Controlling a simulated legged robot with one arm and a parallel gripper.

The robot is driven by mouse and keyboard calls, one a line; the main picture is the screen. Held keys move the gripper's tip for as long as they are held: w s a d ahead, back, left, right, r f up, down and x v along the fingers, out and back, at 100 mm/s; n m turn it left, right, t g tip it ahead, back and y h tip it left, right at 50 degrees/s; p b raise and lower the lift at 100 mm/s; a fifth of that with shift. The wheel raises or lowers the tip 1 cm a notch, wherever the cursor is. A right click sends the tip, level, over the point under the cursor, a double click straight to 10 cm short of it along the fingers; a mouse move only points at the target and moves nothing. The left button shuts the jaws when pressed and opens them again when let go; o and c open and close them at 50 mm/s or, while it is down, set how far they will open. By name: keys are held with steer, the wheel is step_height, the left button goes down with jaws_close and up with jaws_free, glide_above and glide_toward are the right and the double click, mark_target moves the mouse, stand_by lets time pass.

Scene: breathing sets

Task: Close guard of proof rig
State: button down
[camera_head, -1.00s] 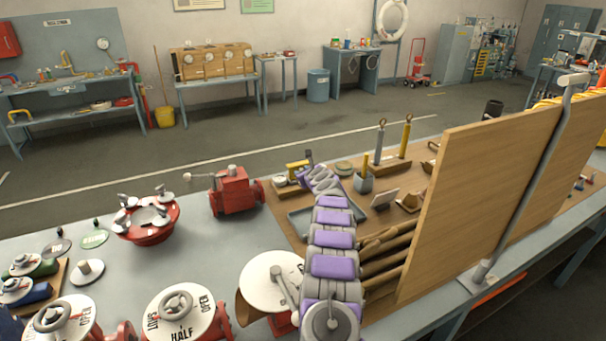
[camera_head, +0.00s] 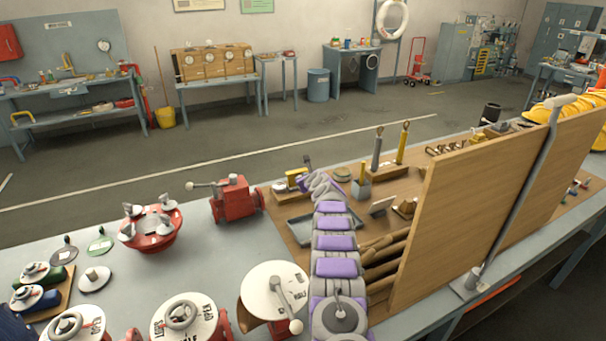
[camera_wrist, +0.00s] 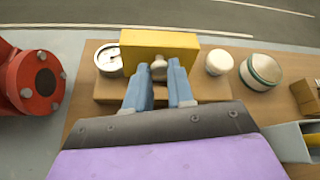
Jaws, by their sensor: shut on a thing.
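The proof rig is a yellow block (camera_wrist: 160,47) on a wooden base (camera_wrist: 203,90), with a round white gauge (camera_wrist: 108,58) at its left and a white knob (camera_wrist: 219,62) at its right. I take the yellow block to be its guard. In the wrist view my gripper (camera_wrist: 160,78) has its two blue fingers on either side of a small pale knob (camera_wrist: 158,70) at the block's near face, shut on it. In the head view the yellow block (camera_head: 296,178) shows just beyond my arm's end, which hides part of the rig and the fingers.
A red valve (camera_head: 235,199) stands left of the rig. A grey tray (camera_head: 308,228) lies on the near side. A tall wooden board (camera_head: 480,205) with a grey lever stands to the right of my arm. Bare bench (camera_head: 215,250) shows at the left.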

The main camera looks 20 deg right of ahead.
steer(key=p, duration=0.3)
steer(key=shift+w+d+r+g, duration=0.1)
steer(key=shift+r+g, duration=0.1)
steer(key=shift+g, duration=0.1)
steer(key=shift+f+p, duration=0.3)
steer(key=shift+f, duration=0.05)
steer(key=c, duration=1.2)
jaws_free()
steer(key=shift+o, duration=1.1)
steer(key=shift+w+r, duration=0.1)
